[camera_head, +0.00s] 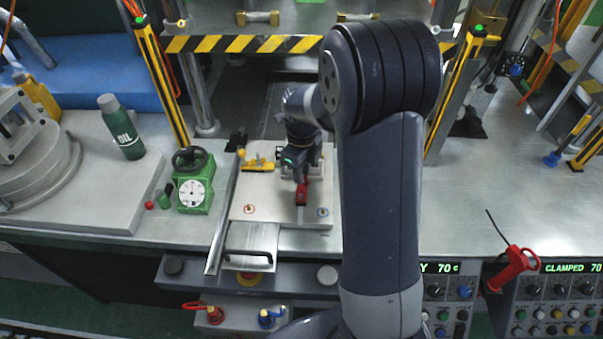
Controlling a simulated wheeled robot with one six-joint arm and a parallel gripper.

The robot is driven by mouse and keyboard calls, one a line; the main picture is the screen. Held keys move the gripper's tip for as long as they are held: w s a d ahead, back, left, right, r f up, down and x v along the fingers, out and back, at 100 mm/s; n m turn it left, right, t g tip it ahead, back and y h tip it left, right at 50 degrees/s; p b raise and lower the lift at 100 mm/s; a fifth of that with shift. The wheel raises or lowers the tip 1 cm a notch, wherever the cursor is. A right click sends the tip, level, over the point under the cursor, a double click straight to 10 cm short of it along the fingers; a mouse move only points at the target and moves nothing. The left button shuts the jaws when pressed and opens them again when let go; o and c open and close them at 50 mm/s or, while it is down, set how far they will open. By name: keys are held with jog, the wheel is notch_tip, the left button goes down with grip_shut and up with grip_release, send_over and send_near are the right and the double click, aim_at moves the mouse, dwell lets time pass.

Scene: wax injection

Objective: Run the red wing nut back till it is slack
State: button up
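A red piece (302,191), which looks like the red wing nut, shows just below my gripper (301,177) on the pale plate (274,213). My gripper points down over it from behind my arm, touching or very near it. The fingers are small and dark, so I cannot tell whether they are closed on the red piece. A similar yellow piece (258,164) sits at the plate's left side, apart from my gripper. My arm hides the area right of the plate.
A green dial gauge (193,185) with a handwheel and an oil bottle (122,128) stand left. A handled metal block (250,248) lies in front. Red (205,311) and blue (270,318) handled parts sit lower. Yellow-black posts (163,75) flank the plate.

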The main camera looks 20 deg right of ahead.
jog(key=shift+f, duration=1.1)
grip_shut()
jog(key=shift+n, duration=0.4)
